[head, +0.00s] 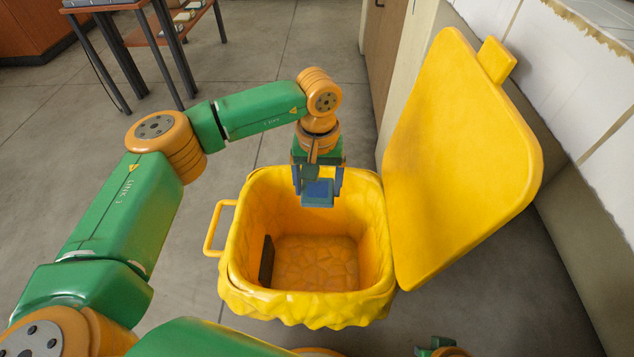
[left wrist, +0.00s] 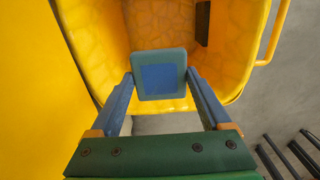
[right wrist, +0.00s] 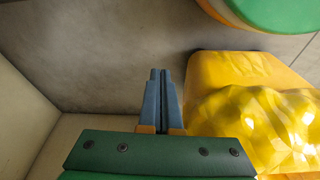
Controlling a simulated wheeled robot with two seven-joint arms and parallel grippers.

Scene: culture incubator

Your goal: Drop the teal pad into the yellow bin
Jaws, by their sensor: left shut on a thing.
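The teal pad (head: 318,192) is a small square with a blue centre. My left gripper (head: 318,188) is shut on it and holds it over the opening of the yellow bin (head: 240,262). In the left wrist view the pad (left wrist: 160,74) sits between the two fingertips of my left gripper (left wrist: 160,76), with the bin (left wrist: 215,50) behind it. The bin's lid (head: 460,160) stands open on the right. My right gripper (right wrist: 161,75) shows in the right wrist view with its fingers together and nothing between them, beside the bin's faceted outside (right wrist: 255,120).
A dark flat block (head: 266,260) leans inside the bin at its left wall. A yellow handle (head: 215,228) sticks out on the bin's left. A wall (head: 585,130) runs close on the right. A dark-legged table (head: 150,30) stands far back left, with open floor between.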

